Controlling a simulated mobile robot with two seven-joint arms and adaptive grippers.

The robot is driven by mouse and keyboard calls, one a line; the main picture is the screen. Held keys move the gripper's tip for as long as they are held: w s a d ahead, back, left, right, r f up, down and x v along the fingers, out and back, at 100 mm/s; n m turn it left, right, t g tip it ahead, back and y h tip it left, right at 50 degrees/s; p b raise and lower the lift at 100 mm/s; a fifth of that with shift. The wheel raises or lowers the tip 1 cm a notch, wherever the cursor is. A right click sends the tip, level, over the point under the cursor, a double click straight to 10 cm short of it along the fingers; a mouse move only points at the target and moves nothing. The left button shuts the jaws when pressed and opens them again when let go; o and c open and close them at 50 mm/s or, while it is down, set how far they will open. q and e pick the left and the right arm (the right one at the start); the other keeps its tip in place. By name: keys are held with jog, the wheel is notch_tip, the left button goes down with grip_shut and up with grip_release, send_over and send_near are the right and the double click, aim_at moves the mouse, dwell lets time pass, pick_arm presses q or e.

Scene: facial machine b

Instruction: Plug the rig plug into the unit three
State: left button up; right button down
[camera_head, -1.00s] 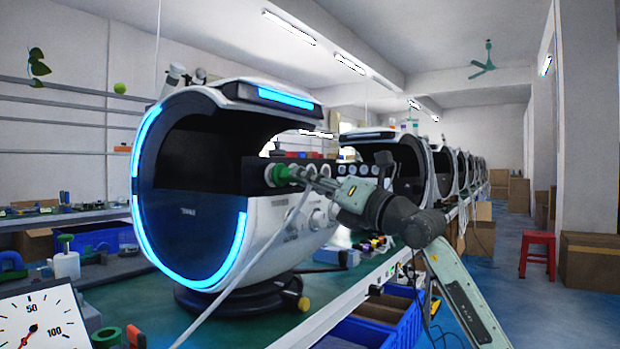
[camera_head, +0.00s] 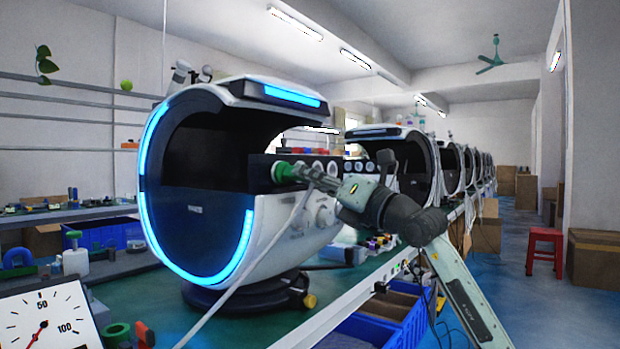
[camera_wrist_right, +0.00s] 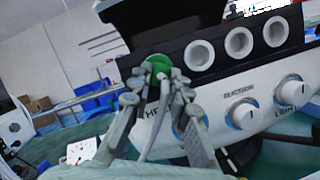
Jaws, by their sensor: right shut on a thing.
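The rig plug, a green round plug (camera_head: 286,171) with a pale cable, is at the near end of the row of round ports on the nearest white machine (camera_head: 275,225). I cannot tell which machine is unit three. My right gripper (camera_head: 312,178) is shut on the plug. In the right wrist view, the gripper (camera_wrist_right: 160,85) has its fingers around the plug (camera_wrist_right: 174,70), which covers the leftmost port; how deep it sits is hidden. Several open ports lie to its right, above the knobs. My left gripper is not in view.
Similar machines (camera_head: 399,165) recede behind the nearest one along the green bench. The pale cable (camera_head: 250,272) hangs across the machine's front. A dial gauge (camera_head: 45,322) stands at the lower left. Blue bins (camera_head: 408,318) lie below the bench edge, near my right arm.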

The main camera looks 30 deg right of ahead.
jog(key=shift+w+a, duration=0.15)
jog(key=shift+w, duration=0.25)
dwell(0.5)
dwell(0.5)
jog(key=c, duration=1.3)
grip_release()
jog(key=shift+c, duration=0.2)
